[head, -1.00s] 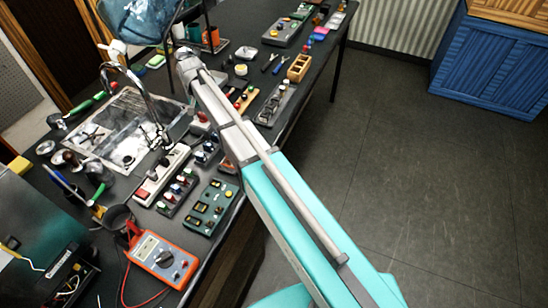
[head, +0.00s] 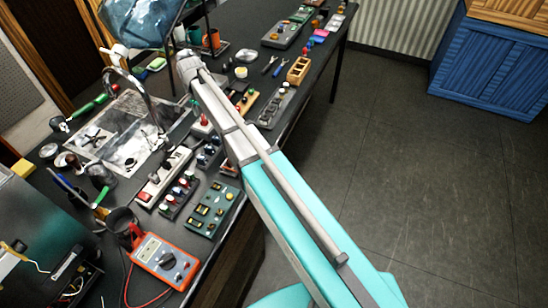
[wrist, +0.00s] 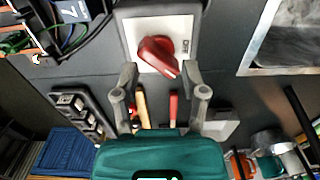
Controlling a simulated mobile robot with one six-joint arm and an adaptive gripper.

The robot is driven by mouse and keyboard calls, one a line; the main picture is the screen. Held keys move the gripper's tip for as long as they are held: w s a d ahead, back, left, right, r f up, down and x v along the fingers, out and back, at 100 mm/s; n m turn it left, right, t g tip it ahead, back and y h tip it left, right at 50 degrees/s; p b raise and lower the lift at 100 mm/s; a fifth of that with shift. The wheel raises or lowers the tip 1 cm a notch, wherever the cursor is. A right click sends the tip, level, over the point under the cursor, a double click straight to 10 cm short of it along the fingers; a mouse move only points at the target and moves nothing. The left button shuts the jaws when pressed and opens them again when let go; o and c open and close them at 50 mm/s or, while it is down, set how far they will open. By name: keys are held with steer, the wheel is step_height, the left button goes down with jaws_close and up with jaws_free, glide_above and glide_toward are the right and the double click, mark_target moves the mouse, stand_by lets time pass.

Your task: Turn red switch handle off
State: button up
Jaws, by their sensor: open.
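The red switch handle (wrist: 158,55) is a knob on a pale square plate (wrist: 181,32) in a grey housing, at the top middle of the wrist view. The knob sits slantwise, its pointed end toward the lower right. My gripper (wrist: 161,76) is open. Its two grey fingers stand left and right of the knob's lower end, with clear gaps and nothing between them. I cannot tell how far the fingertips are from the knob in depth. In the head view my arm reaches over the bench, and I cannot make out the gripper there.
The dark bench (head: 313,70) is crowded with switch panels, including a green one (head: 212,209). A sink (head: 120,130) with a curved tap lies left of my arm. An orange multimeter (head: 166,262) is near the front edge. The floor at right is clear up to a blue crate (head: 490,65).

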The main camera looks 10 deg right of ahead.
mark_target(203, 117)
steer(key=shift+r+p, duration=5.65)
steer(key=shift+r, duration=0.35)
steer(key=s+d+f+n+b, duration=0.6)
steer(key=s+d+f+b, duration=1.2)
steer(key=s+d, duration=0.3)
steer(key=shift+s+d+n, duration=0.15)
steer(key=shift+s+n, duration=0.25)
steer(key=shift+s, duration=0.45)
steer(key=shift+f, duration=0.1)
steer(key=shift+s+d+n, duration=0.2)
steer(key=shift+s+d, duration=0.2)
steer(key=shift+s, duration=0.35)
steer(key=shift+s+d+n, duration=0.2)
steer(key=shift+s+d, duration=0.15)
steer(key=shift+s, duration=0.4)
steer(key=shift+s, duration=0.1)
